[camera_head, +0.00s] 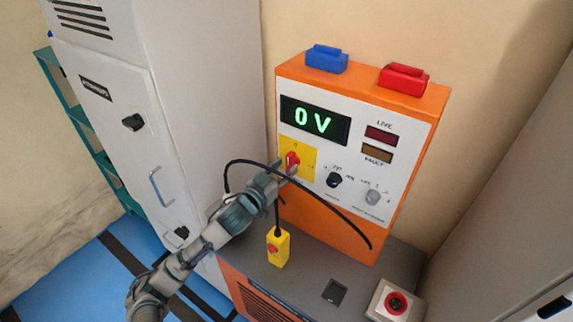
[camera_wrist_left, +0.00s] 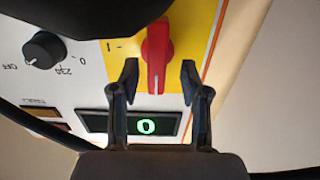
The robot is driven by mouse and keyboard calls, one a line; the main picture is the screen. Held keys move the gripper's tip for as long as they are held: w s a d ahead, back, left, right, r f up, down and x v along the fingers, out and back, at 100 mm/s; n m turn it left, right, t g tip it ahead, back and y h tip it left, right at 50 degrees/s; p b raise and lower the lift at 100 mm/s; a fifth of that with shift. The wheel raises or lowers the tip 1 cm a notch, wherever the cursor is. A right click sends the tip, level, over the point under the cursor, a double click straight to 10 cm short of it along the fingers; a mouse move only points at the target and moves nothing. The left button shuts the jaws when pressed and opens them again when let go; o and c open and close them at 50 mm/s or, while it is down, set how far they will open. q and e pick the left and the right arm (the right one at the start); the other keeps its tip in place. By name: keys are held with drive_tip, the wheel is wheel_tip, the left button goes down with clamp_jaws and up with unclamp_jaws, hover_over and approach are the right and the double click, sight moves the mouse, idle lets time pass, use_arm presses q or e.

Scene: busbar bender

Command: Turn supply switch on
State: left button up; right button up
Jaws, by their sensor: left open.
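The supply switch is a red rotary handle (camera_head: 292,159) on a yellow plate (camera_head: 302,147), at the left of the orange unit's white front panel. In the left wrist view the red handle (camera_wrist_left: 155,50) stands upright in the picture on its yellow plate (camera_wrist_left: 195,20). My left gripper (camera_head: 287,170) is in front of the switch. In the wrist view its two fingers (camera_wrist_left: 159,72) are open, one on each side of the handle's end, with visible gaps. The display (camera_head: 315,120) reads 0 V. My right gripper is not in view.
Black knob (camera_head: 334,180) and grey knob (camera_head: 373,198) sit right of the switch. A black cable (camera_head: 330,197) arches across the panel near my gripper. A yellow pendant (camera_head: 278,248) hangs below. Grey cabinet (camera_head: 180,90) stands at left; red button box (camera_head: 395,303) lies front right.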

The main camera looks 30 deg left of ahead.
use_arm(q)
drive_tip(key=shift+w+d, duration=0.2)
drive_tip(key=shift+w, duration=0.25)
drive_tip(key=shift+w+d, duration=0.2)
drive_tip(key=shift+w, duration=0.25)
drive_tip(key=shift+a, duration=0.2)
clamp_jaws()
drive_tip(key=shift+d+r, duration=0.1)
